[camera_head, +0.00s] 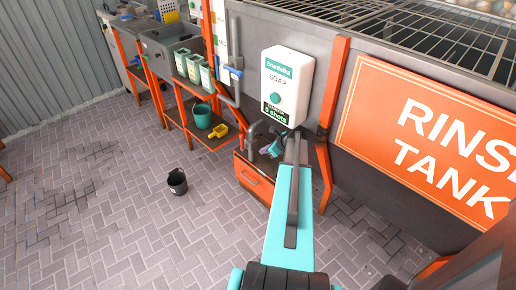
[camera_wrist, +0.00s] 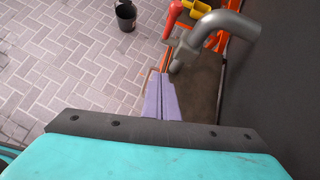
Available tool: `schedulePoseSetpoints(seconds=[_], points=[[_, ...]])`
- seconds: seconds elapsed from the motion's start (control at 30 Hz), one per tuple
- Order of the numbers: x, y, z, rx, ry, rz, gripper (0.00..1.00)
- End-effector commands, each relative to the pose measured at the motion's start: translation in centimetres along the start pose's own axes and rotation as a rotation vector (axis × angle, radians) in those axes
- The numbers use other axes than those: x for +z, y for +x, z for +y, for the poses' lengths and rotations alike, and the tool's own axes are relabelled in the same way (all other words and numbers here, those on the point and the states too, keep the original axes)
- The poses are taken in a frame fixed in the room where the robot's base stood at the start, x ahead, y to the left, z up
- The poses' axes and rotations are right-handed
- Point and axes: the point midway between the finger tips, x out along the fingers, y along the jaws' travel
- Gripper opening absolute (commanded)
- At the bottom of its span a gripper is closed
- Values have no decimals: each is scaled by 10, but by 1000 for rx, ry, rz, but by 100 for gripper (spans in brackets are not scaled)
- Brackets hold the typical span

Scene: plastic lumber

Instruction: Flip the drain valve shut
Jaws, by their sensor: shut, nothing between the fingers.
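In the wrist view a grey drain pipe (camera_wrist: 228,24) bends down to a valve body (camera_wrist: 184,52). A red lever (camera_wrist: 173,17) stands off the valve, pointing up in the picture. My gripper (camera_wrist: 158,76) shows as two purple fingers pressed together, with nothing between them. Its tips are just below the valve in the picture; I cannot tell whether they touch it.
A white soap dispenser (camera_head: 288,85) hangs above my gripper. An orange-fronted box (camera_head: 254,179) is below, and orange legs (camera_head: 325,175) stand at right. The rinse tank sign (camera_head: 440,140) is on the right wall. A black bucket (camera_head: 177,182) stands on the open paved floor at left.

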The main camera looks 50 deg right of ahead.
Motion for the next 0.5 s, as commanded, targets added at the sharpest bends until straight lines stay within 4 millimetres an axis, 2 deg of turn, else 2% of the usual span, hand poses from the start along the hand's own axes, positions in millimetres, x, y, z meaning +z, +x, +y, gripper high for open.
schedulePoseSetpoints(seconds=[0.2, 0.5], points=[[-11, -10, 2, 0, 1, 0, 0], [-12, -11, 2, 1, 1, 0, 0]])
